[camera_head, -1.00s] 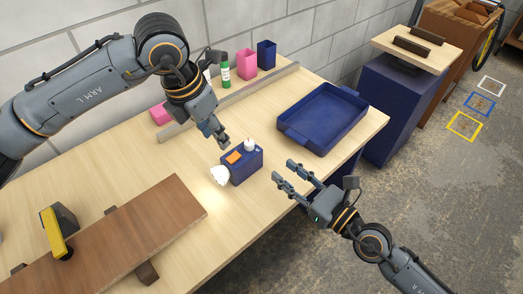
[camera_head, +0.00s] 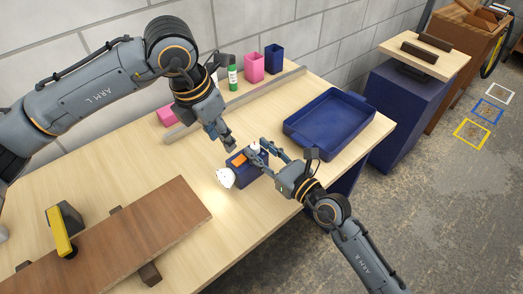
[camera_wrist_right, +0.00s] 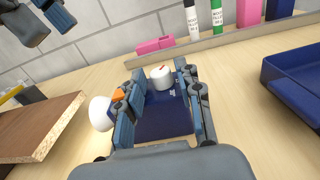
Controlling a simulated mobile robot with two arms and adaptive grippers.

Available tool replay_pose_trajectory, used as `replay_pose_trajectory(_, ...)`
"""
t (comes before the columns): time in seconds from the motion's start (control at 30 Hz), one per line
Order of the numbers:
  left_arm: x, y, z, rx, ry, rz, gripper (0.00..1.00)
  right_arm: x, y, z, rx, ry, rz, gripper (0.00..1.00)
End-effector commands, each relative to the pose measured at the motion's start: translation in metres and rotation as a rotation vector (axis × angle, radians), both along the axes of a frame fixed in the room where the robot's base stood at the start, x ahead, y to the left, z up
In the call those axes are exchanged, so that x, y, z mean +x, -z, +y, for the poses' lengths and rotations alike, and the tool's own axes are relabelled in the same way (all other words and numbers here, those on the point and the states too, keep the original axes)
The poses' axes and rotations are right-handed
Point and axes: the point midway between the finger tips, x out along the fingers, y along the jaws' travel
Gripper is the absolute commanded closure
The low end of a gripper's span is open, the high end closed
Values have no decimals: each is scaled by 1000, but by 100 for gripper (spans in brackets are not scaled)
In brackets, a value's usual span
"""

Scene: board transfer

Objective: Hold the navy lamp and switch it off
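The navy lamp (camera_head: 256,170) stands on the wooden table, a box with an orange switch (camera_head: 239,160), a white knob (camera_wrist_right: 161,77) and a white rounded head (camera_head: 225,178). The table beside the head is bright, so the lamp looks lit. My right gripper (camera_head: 269,149) is open with its fingers on both sides of the navy body; the wrist view shows the body and knob between them. I cannot tell whether they touch it. My left gripper (camera_head: 227,142) is above and behind the lamp, apart from it; its finger opening is unclear. It also shows in the right wrist view (camera_wrist_right: 42,17).
A navy tray (camera_head: 293,129) lies right of the lamp. A brown board (camera_head: 150,227) rests on supports at the front left, with a yellow-and-black tool (camera_head: 60,232) on it. A rail (camera_head: 250,96), a green bottle (camera_head: 233,78) and pink and navy cups line the wall.

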Motion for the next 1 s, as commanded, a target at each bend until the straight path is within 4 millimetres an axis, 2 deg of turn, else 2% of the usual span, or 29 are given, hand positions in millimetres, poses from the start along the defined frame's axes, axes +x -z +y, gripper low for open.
replay_pose_trajectory(0.03, 0, 0, 0, 0, 0, 0, 62, 0, 0, 0, 0, 0, 0, 65)
replay_pose_trajectory(0.07, 0, 0, 0, 0, 0, 0, 62, 0, 0, 0, 0, 0, 0, 69)
replay_pose_trajectory(0.2, 0, 0, 0, 0, 0, 0, 62, 0, 0, 0, 0, 0, 0, 97)
replay_pose_trajectory(0.23, 0, 0, 0, 0, 0, 0, 62, 0, 0, 0, 0, 0, 0, 100)
replay_pose_trajectory(0.3, 0, 0, 0, 0, 0, 0, 62, 0, 0, 0, 0, 0, 0, 100)
replay_pose_trajectory(0.4, 2, -3, -2, 4, 3, 1, 83, 0, 0, 0, -1, 0, -1, 100)
replay_pose_trajectory(0.5, 8, -16, -8, 28, 18, 12, 100, 0, 0, 0, -1, 0, -1, 100)
replay_pose_trajectory(0.73, 18, -50, -22, 94, 64, 54, 100, 0, 0, 0, 0, 0, 0, 100)
replay_pose_trajectory(1.0, 18, -56, -24, 105, 73, 65, 100, 0, 0, 0, 0, 0, 0, 100)
